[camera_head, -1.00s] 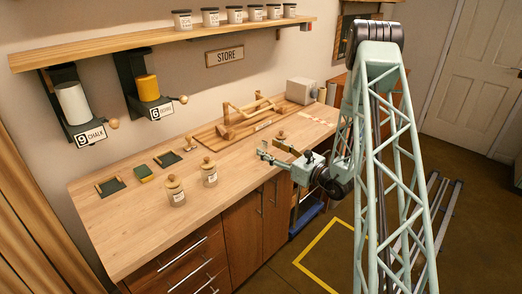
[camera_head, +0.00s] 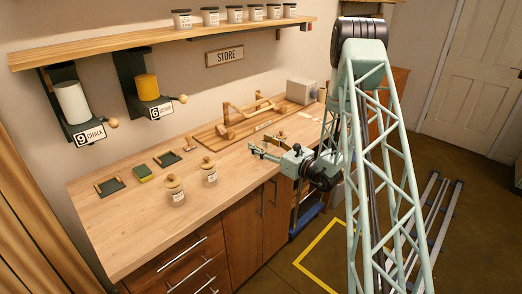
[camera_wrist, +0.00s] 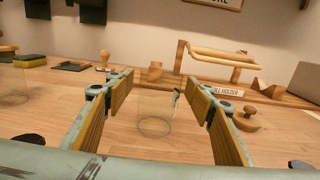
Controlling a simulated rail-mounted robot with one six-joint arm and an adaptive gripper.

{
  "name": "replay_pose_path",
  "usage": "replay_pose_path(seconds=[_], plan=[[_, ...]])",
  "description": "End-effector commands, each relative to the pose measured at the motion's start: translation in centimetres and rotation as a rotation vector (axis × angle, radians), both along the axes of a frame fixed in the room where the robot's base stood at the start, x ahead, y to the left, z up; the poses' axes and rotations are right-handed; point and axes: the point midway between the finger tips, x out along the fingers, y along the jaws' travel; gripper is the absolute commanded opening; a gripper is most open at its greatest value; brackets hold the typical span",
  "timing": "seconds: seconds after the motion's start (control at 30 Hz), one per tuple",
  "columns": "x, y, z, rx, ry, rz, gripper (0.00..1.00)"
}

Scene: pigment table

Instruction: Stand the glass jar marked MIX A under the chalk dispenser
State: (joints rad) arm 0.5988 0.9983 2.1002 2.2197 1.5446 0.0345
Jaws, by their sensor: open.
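The chalk dispenser (camera_head: 72,103), with a white cylinder and a sign reading 9 CHALK, hangs under the shelf at the left. My gripper (camera_head: 264,153) is over the bench to the right of both jars. In the wrist view my gripper (camera_wrist: 160,95) is open, with a clear glass vessel (camera_wrist: 154,124) showing between its fingers. No marking is readable on it, and I cannot tell its distance.
A second dispenser (camera_head: 148,88) with a yellow cylinder hangs right of the chalk one. Several jars line the shelf (camera_head: 110,49). Dark pads, a sponge (camera_head: 143,173) and a wooden roll holder (camera_head: 240,121) lie at the back. The bench's front left is clear.

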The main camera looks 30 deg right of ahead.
Motion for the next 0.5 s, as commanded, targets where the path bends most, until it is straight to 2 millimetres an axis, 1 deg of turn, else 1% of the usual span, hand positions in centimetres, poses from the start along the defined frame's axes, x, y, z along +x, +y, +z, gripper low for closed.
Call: replay_pose_path(seconds=[0.37,0.5], plan=[[-0.02,-0.01,0.00,0.000,0.000,0.000,0.49],[-0.02,0.00,-0.01,0.000,0.000,0.000,0.38]])
